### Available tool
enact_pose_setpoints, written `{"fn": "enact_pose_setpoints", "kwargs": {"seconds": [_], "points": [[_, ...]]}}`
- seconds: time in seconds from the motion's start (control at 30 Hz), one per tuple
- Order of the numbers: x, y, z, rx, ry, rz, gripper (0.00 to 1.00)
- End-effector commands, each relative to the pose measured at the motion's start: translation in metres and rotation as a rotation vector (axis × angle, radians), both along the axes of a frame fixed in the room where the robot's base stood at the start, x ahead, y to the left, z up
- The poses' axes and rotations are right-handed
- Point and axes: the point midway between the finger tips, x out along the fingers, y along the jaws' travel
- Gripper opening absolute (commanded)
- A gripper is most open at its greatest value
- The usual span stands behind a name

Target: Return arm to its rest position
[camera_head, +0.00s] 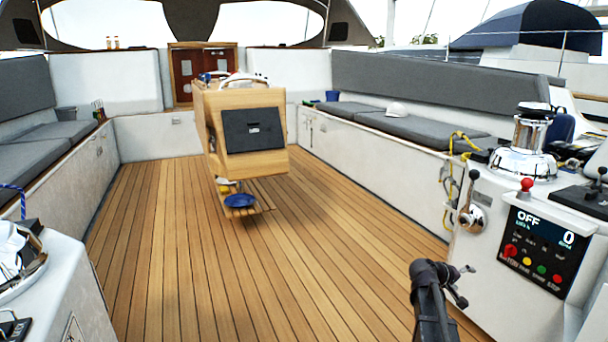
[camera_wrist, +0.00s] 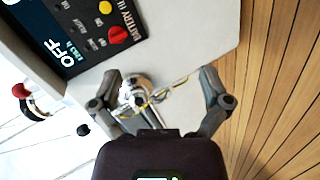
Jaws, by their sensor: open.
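My gripper (camera_head: 462,284) is in the lower right of the head view, above the teak deck and left of the control panel (camera_head: 541,250). In the wrist view my gripper (camera_wrist: 160,78) has its two fingers spread wide, with nothing held between them. The panel (camera_wrist: 75,35) shows at the upper left of the wrist view, reading OFF, with coloured buttons. A chrome lever (camera_head: 472,205) sits on the side of the console; in the wrist view the chrome lever fitting (camera_wrist: 135,92) appears beyond the fingers, apparently apart from them.
The teak deck (camera_head: 160,230) is largely clear. A wooden table pedestal (camera_head: 240,115) stands mid-cockpit, with a blue bowl (camera_head: 240,201) at its foot. Cushioned benches (camera_head: 420,130) line the sides.

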Motion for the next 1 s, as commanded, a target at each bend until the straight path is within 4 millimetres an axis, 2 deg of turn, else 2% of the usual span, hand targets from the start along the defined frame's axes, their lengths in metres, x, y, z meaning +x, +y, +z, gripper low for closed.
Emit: {"fn": "enact_pose_setpoints", "kwargs": {"seconds": [0.03,0.33,0.6,0.8,1.0], "points": [[-0.014,0.018,0.008,0.062,0.000,-0.009,0.97],[-0.074,0.118,0.002,0.447,0.048,-0.063,0.97],[-0.133,0.212,0.010,0.774,0.154,-0.083,0.97],[-0.164,0.258,0.018,0.928,0.224,-0.082,0.97],[-0.189,0.292,0.029,1.039,0.284,-0.077,0.97]]}}
